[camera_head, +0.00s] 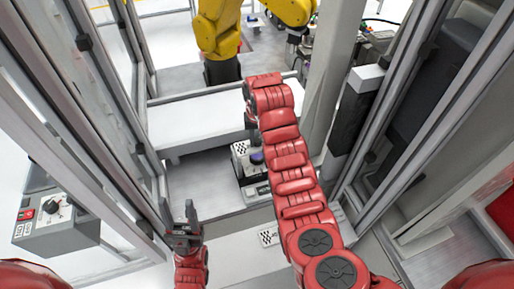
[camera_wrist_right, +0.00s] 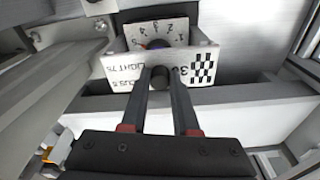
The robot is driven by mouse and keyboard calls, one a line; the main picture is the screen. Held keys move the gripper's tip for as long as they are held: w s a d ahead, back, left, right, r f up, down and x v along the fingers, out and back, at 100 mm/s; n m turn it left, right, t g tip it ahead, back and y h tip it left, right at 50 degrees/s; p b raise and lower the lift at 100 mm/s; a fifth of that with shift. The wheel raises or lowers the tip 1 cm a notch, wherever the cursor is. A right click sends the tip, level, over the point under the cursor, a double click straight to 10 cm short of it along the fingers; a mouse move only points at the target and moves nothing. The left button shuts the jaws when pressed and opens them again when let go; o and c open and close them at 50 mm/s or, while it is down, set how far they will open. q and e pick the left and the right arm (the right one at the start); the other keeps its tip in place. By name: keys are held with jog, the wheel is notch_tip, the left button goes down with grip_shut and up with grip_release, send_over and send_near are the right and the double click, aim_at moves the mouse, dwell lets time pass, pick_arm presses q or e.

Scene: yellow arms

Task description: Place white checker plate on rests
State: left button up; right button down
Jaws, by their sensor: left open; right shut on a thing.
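The white checker plate (camera_wrist_right: 203,70) fills the upper middle of the right wrist view, with a black checker patch and printed text. A dark round knob (camera_wrist_right: 159,77) is at its front. My right gripper (camera_wrist_right: 160,84) has its fingers on both sides of this knob and is shut on it. In the head view, a checkered white plate (camera_head: 241,149) shows below my right gripper (camera_head: 250,126), beside a purple part. I cannot tell whether it touches the supports below. My left gripper (camera_head: 180,214) is open and empty, left of my right arm, with its fingers pointing up.
Another checker-marked white piece (camera_head: 268,238) lies lower, partly hidden by my right arm. A grey control box (camera_head: 52,222) with a dial is at left. Metal door frames (camera_head: 325,85) flank the opening. A yellow robot arm (camera_head: 217,30) stands behind the white ledge (camera_head: 200,115).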

aim_at(257, 142)
jog(key=shift+w+f, duration=0.1)
jog(key=shift+w, duration=0.45)
jog(key=shift+w+b, duration=0.35)
jog(key=shift+b, duration=0.2)
jog(key=shift+f+p, duration=0.1)
jog(key=shift+p, duration=0.85)
notch_tip(257, 142, down, 3)
jog(key=shift+r+p, duration=0.1)
jog(key=shift+p, duration=0.55)
jog(key=shift+f+b, duration=0.35)
jog(key=c, duration=0.7)
grip_release()
jog(key=shift+r, duration=0.1)
jog(key=shift+o, duration=0.2)
jog(key=shift+r, duration=0.1)
